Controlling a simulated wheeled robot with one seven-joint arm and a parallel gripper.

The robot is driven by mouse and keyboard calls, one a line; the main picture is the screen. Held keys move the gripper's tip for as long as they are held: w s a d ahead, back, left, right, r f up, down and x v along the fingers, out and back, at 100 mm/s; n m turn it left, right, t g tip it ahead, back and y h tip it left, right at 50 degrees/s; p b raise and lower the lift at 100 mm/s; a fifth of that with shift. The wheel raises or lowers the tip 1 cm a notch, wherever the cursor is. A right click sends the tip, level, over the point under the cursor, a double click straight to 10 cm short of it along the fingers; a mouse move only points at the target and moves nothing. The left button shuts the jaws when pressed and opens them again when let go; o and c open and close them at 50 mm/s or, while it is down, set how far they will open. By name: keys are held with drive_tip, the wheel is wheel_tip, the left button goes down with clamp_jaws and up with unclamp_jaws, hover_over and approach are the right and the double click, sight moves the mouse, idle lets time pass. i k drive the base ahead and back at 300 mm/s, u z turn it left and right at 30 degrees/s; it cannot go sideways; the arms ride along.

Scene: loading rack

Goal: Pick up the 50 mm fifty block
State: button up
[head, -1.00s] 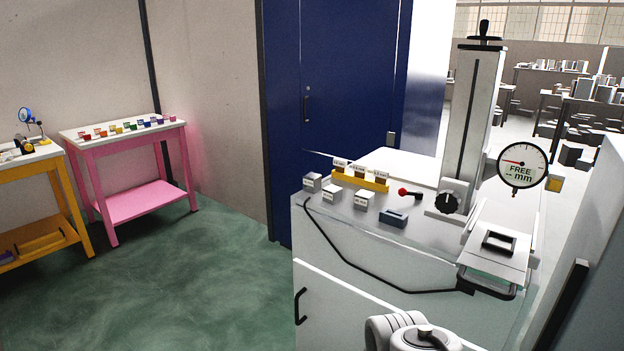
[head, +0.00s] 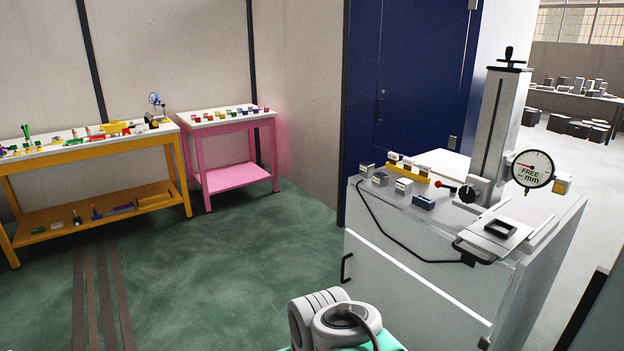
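Three small grey-white blocks stand at the left end of the cabinet top in the head view: a rear block (head: 367,170), a middle block (head: 380,179) and a front block (head: 404,187). Their labels are too small to read, so I cannot tell which one is the 50 mm fifty block. My gripper is not in view. Only a grey-white rounded part of my arm shows at the bottom centre, well in front of the cabinet.
A pink table (head: 233,178) and yellow bench (head: 100,150) stand left. Green floor (head: 225,265) is clear between.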

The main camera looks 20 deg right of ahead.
sight(367, 169)
drive_tip(key=u, duration=0.55)
drive_tip(key=i, duration=0.65)
drive_tip(key=u, duration=0.5)
drive_tip(key=i, duration=0.9)
drive_tip(key=z, duration=0.8)
drive_tip(key=i, duration=0.7)
drive_tip(key=z, duration=0.85)
